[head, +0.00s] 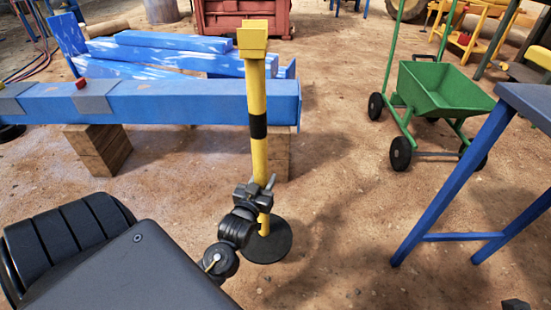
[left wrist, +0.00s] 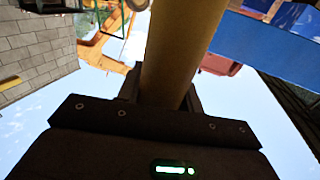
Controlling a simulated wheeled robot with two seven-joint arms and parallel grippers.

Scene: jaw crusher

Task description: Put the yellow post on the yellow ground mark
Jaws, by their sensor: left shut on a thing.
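The yellow post (head: 257,100) stands upright in the middle of the head view, with a black band, a wider yellow head and a round dark base (head: 268,242). My left gripper (head: 258,194) is shut on the post's lower part, just above the base. In the left wrist view the post (left wrist: 180,50) rises from between the fingers (left wrist: 165,95). I cannot tell whether the base touches the ground. I see no yellow ground mark in either view. My right gripper is not in view.
A blue beam (head: 180,103) on wooden blocks (head: 98,148) lies just behind the post. A green wheelbarrow (head: 440,90) stands at the back right. A blue-legged table (head: 470,160) is at the right. Bare dirt lies between the post and the table.

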